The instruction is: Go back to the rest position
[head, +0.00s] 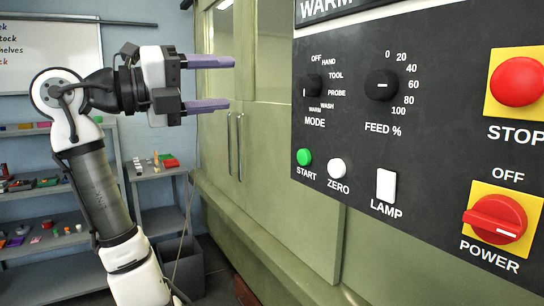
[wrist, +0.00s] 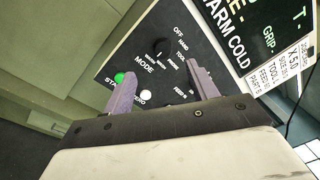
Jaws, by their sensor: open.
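My gripper (head: 208,83) is open and empty in the head view, with its two purple fingers pointing right. It stands in the air to the left of the black control panel (head: 345,197), in front of the green machine. In the wrist view my gripper (wrist: 158,88) frames the panel, with the MODE knob (wrist: 160,48), the green START button (wrist: 122,78) and the white ZERO button (wrist: 146,95) beyond the fingers. Neither finger visibly holds anything.
The red POWER switch (head: 495,218) and red STOP button (head: 517,81) are on the panel's right. The FEED knob (head: 381,85) and white LAMP switch (head: 386,185) are nearer its middle. Green cabinet doors (head: 215,150) stand behind my gripper. Shelves (head: 50,185) with small parts are at left.

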